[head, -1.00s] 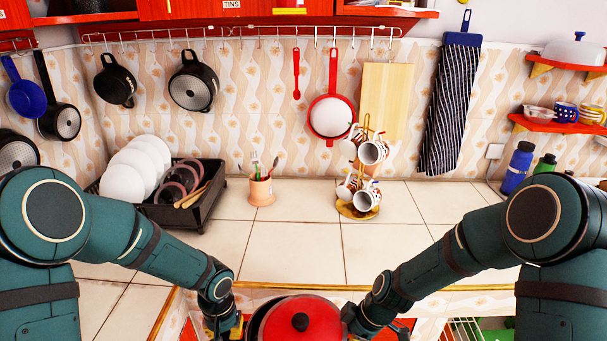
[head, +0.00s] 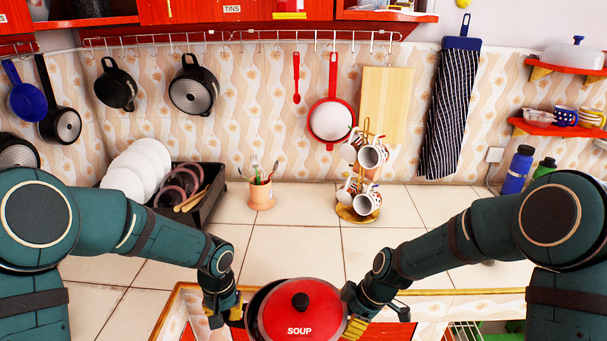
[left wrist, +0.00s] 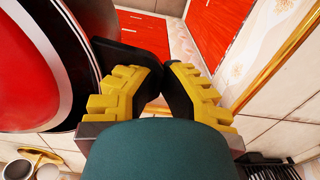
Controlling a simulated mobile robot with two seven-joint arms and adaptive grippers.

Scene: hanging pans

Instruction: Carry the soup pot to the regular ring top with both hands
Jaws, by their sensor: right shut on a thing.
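The soup pot (head: 258,325) is black, with a red lid (head: 301,320) marked "SOUP" and a black knob. It is at the bottom middle of the head view, level, between my two grippers, in front of the counter edge. My left gripper (head: 234,311) is at its left side. In the left wrist view, its yellow-ridged fingers (left wrist: 162,85) are close together at the pot's black handle (left wrist: 132,55); whether they clamp it is unclear. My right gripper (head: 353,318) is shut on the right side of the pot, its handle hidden. No ring top is seen.
The tiled counter (head: 290,245) ahead is clear in the middle. A dish rack (head: 205,205) with plates stands at left, a utensil cup (head: 261,195) and a mug tree (head: 357,212) behind. Pans hang on the wall. Bottles (head: 518,170) stand at right.

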